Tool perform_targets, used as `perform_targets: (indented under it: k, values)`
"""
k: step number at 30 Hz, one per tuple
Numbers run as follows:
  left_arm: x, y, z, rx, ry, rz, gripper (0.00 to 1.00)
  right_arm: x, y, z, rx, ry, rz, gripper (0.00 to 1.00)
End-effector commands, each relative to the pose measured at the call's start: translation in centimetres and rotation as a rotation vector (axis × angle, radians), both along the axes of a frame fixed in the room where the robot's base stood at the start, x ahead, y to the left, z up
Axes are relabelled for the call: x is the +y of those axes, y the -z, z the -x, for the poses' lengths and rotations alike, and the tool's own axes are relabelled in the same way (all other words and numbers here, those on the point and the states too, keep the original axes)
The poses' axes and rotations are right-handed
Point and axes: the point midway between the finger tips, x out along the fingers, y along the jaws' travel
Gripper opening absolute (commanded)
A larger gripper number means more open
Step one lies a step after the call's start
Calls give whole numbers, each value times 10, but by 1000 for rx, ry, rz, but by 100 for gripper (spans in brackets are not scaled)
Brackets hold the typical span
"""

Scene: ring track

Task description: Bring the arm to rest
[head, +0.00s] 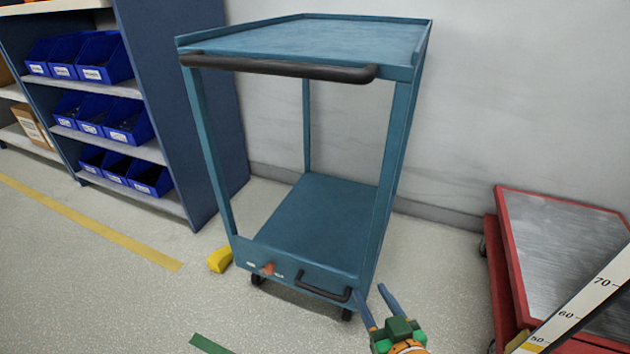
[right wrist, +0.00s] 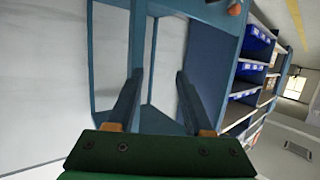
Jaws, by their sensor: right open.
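My right gripper (head: 376,303) is low in the head view, just right of the cart's front right corner. Its two blue fingers are spread apart with nothing between them. In the right wrist view the same open fingers (right wrist: 153,100) point toward the blue cart frame (right wrist: 215,75). I cannot tell whether a finger touches the cart. My left gripper is not in view.
A blue two-shelf cart (head: 330,215) with a black handle (head: 280,68) stands against the wall. A shelf unit with blue bins (head: 103,58) is at left. A yellow object (head: 220,260) lies by the cart. A red-framed cart (head: 512,262) and ruler (head: 590,303) are at right.

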Motion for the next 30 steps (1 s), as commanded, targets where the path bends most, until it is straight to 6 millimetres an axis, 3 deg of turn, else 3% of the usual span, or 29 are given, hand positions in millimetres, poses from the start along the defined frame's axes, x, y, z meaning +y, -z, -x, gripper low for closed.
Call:
perform_targets:
  k: [1,3,6,10,11,12,20,27,30]
  values:
    - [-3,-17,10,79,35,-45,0,-7,19,15,159,12,33,51]
    - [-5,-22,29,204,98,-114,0,-18,61,46,391,26,80,51]
    - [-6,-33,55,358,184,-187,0,-33,103,98,677,44,134,51]
    - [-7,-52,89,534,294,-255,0,-51,131,171,1002,62,193,51]
    - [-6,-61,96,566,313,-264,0,-54,127,183,1054,65,202,51]
    - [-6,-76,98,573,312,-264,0,-53,109,182,1050,62,203,51]
    - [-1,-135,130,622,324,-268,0,-57,49,212,1090,51,219,51]
    - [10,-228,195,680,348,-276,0,-68,-45,277,1144,34,244,51]
    - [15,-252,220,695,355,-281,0,-73,-69,301,1160,28,252,51]
